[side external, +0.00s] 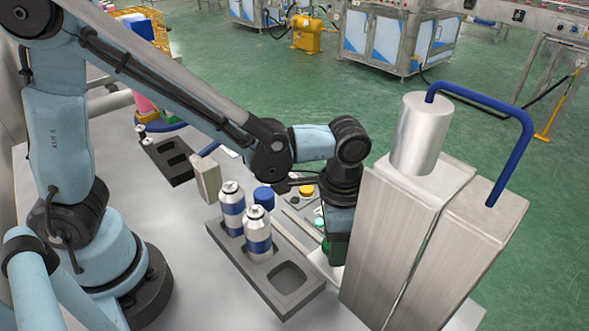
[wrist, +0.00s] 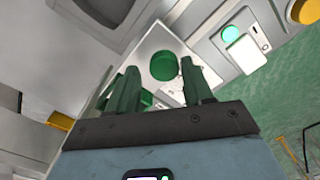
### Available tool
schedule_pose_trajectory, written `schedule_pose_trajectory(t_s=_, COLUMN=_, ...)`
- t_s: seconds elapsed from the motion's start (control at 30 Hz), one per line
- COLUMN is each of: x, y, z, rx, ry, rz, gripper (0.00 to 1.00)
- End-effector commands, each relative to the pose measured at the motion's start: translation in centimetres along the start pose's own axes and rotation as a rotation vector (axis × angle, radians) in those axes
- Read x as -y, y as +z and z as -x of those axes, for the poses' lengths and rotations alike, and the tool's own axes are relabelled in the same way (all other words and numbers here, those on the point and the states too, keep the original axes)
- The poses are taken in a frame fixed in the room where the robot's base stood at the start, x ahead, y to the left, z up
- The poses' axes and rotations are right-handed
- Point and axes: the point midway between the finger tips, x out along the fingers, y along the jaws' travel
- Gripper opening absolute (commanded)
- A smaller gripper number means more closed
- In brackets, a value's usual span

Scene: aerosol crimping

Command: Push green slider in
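A dark green round knob (wrist: 164,66), which looks like the green slider's handle, sits on a pale metal plate (wrist: 150,42) in the wrist view. My gripper (wrist: 162,85) has two green fingers set apart, one to each side of the knob in the picture. I see a gap between the fingers, with nothing held in it. I cannot tell whether a finger touches the knob. In the side external view my gripper (side external: 337,250) points down beside the tall metal crimping machine (side external: 405,235). The slider is mostly hidden there behind my wrist and the machine.
A grey tray (side external: 297,300) holds two blue-and-silver cans (side external: 257,235) left of my gripper, with an empty pocket in front. A control panel (wrist: 220,15) with a teal button (wrist: 232,35) and a yellow button (wrist: 303,10) lies close by. A blue pipe (side external: 515,150) tops the machine.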

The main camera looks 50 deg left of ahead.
Motion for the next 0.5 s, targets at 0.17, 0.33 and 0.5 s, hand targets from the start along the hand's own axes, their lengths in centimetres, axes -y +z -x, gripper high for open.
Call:
schedule_pose_trajectory(t_s=0.17, x=0.1, y=0.1, z=0.0, rx=0.003, ry=-0.002, rz=0.002, gripper=0.59)
schedule_pose_trajectory(t_s=0.33, x=0.2, y=0.2, z=0.1, rx=0.005, ry=-0.003, rz=0.003, gripper=0.59)
schedule_pose_trajectory(t_s=0.5, x=0.2, y=0.2, z=1.1, rx=0.005, ry=-0.004, rz=0.004, gripper=0.59)
